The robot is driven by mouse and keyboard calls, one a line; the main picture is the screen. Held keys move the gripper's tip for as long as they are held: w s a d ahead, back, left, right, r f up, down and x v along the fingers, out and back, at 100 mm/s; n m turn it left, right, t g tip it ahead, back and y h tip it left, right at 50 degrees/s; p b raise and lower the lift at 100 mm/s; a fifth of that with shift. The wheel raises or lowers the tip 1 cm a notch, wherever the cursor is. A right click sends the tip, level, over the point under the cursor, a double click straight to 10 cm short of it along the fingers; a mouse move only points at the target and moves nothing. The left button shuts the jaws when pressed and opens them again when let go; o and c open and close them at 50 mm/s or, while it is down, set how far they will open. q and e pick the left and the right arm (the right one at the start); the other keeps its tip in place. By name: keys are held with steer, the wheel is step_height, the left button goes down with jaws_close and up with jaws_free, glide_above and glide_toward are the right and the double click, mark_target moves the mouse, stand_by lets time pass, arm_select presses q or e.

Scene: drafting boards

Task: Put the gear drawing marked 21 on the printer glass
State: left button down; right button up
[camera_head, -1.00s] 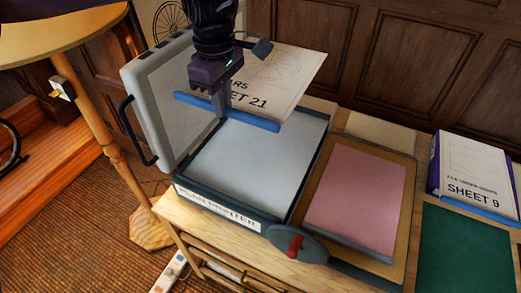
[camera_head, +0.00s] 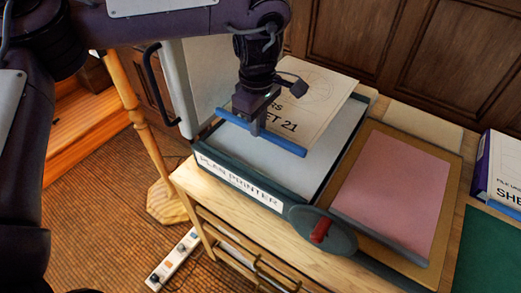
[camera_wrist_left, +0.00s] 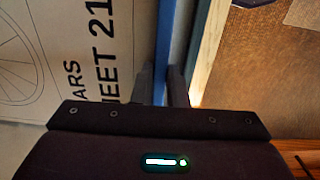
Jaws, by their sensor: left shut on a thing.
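The gear drawing marked 21 (camera_head: 318,90) is a white sheet with a line-drawn wheel and a blue strip (camera_head: 285,144) along its near edge. My left gripper (camera_head: 259,129) is shut on this blue strip. In the left wrist view my left gripper (camera_wrist_left: 166,88) pinches the strip, with the "SHEET 21" lettering beside it. The sheet is over the printer glass (camera_head: 235,150), a pale panel in the dark-framed plan printer (camera_head: 240,192). I cannot tell whether the sheet touches the glass. My right gripper is not in view.
The printer's lid (camera_head: 198,75) stands open at the left. A red-knobbed dial (camera_head: 322,230) sits at the near corner. A power strip (camera_head: 175,258) lies on the floor.

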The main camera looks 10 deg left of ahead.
mark_target(258, 160)
arm_select(q)
step_height(258, 160, down, 4)
step_height(258, 160, down, 5)
steer(key=shift+f, duration=0.35)
steer(key=c, duration=1.4)
jaws_free()
steer(key=shift+c, duration=0.2)
step_height(258, 160, up, 12)
steer(key=shift+s+r+p, duration=0.1)
steer(key=shift+r+p, duration=0.05)
steer(key=shift+p, duration=0.15)
